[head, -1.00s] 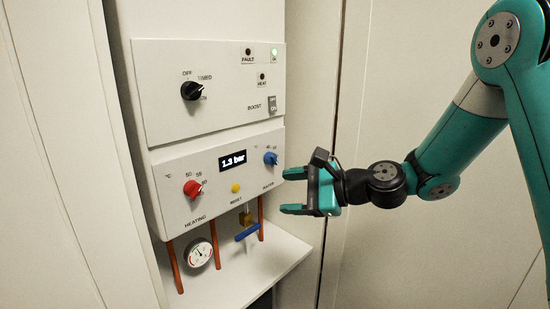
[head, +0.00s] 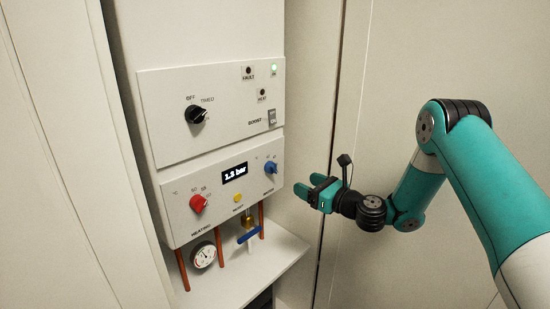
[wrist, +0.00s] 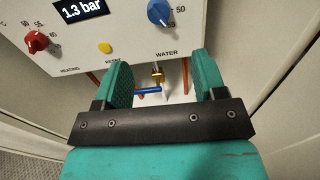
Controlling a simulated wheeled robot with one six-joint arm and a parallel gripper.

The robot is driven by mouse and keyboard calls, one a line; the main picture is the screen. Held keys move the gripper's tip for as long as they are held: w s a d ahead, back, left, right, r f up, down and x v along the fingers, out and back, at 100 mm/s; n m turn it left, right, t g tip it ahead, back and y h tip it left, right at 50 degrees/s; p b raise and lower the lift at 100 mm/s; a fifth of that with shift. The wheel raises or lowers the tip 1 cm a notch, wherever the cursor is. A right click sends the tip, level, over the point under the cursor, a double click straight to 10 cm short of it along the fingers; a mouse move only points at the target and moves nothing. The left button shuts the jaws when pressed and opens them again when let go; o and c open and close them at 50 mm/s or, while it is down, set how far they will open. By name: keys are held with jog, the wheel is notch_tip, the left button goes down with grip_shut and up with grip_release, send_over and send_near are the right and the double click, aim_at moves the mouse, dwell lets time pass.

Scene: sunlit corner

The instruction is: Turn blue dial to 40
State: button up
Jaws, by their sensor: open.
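The blue dial (head: 270,168) sits at the right of the lower panel, above the WATER label. My gripper (head: 305,189) is open and empty, to the right of the dial and a little lower, apart from the panel. In the wrist view its two teal fingers (wrist: 160,82) stand apart below the dial, with nothing between them but the background.
A red dial (head: 198,203), a yellow button (head: 238,198) and a display (head: 234,173) reading 1.3 bar share the panel. Below are copper pipes, a gauge (head: 203,255) and a blue valve handle (head: 248,235) above a white shelf (head: 255,265). Free room lies right of the panel.

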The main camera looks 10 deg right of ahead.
aim_at(276, 171)
jog(key=p+x, duration=1)
jog(key=x, duration=0.2)
jog(key=shift+w+a, duration=0.15)
jog(key=shift+a, duration=0.15)
jog(key=shift+f, duration=0.1)
jog(key=c, duration=0.9)
